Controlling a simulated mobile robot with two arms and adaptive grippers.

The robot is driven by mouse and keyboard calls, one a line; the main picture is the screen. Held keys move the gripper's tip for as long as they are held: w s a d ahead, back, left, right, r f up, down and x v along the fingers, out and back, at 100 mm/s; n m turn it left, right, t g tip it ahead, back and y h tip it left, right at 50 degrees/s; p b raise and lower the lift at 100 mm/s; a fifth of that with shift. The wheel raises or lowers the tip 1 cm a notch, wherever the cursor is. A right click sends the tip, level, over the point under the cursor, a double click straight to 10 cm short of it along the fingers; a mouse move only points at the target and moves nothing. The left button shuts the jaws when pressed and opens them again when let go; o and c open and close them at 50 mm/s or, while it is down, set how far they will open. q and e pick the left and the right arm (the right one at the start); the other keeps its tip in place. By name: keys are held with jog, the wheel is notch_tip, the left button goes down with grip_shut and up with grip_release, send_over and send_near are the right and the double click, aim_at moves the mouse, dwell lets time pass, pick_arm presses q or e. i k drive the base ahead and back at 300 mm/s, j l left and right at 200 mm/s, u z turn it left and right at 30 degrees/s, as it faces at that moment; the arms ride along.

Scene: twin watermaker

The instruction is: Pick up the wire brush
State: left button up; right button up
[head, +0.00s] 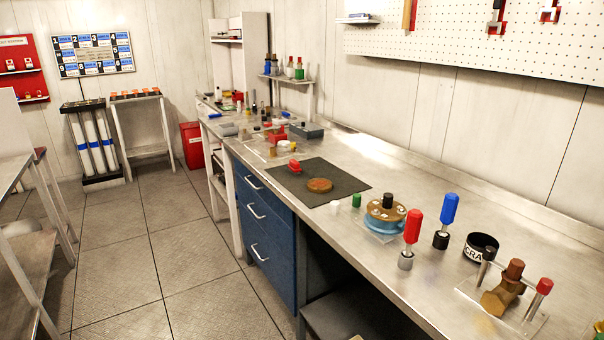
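I cannot clearly make out a wire brush. A tan, wooden-looking handle (408,14) hangs at the top edge of the pegboard (450,38). It is cut off by the frame, so I cannot tell whether it is the brush. Neither of my grippers is in view.
A long metal workbench (420,232) runs along the right wall. It holds a dark mat (345,182), red (412,226) and blue (449,208) handled tools, a black cup (482,246) and a brass fitting (502,290). Blue drawers (264,225) stand below.

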aim_at(293, 166)
jog(key=i+j+z, duration=0.1)
jog(key=z, duration=0.25)
jog(key=i+j+z, duration=0.15)
jog(key=z, duration=0.15)
jog(key=i+j+z, duration=0.2)
jog(key=z, duration=0.15)
jog(key=i, duration=0.05)
